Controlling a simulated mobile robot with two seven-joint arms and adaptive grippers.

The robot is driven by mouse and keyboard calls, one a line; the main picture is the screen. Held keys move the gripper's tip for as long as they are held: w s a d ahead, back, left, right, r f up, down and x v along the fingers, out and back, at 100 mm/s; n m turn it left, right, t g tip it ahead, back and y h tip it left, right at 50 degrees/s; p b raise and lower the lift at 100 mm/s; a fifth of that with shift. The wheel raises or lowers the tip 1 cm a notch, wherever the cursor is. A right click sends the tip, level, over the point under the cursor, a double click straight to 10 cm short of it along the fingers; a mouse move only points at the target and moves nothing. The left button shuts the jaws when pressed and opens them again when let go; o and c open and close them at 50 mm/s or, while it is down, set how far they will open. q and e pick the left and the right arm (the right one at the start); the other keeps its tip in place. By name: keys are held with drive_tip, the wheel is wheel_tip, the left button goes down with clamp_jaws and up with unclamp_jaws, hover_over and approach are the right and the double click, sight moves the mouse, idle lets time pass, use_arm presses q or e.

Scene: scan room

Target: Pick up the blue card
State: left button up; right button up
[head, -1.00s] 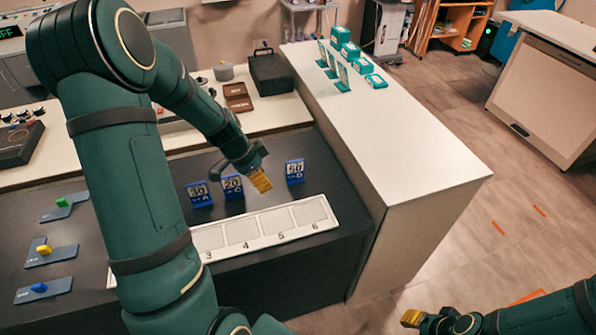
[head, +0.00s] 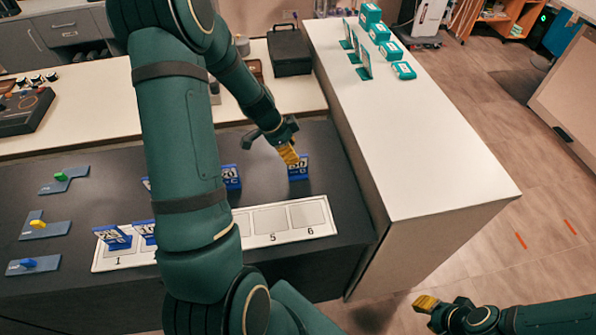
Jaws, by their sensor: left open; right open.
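The card marked D (head: 298,170) stands alone at the right. My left gripper (head: 288,154) is open just above and in front of it, covering its upper part; I cannot tell whether they touch. The card marked C (head: 231,177) stands to its left, partly behind my arm. Another is almost fully hidden by the arm. Two more blue cards stand on the numbered white strip (head: 320,230), one by slot 1 (head: 113,238) and one beside it (head: 146,231). My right gripper (head: 426,303) is open and empty over the floor.
Grey-blue plates with green (head: 61,176), yellow (head: 38,224) and blue (head: 28,263) pieces lie at the left. A white counter (head: 430,160) borders the table's right side, with teal boxes (head: 403,71) at its far end. Strip slots 5 and 6 are empty.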

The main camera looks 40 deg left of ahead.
use_arm(q)
hover_over(300, 174)
drive_tip(key=shift+w+a+f, duration=0.1)
drive_tip(key=shift+f, duration=1.35)
drive_tip(key=shift+w+a+f, duration=0.1)
drive_tip(key=shift+f, duration=1.3)
clamp_jaws()
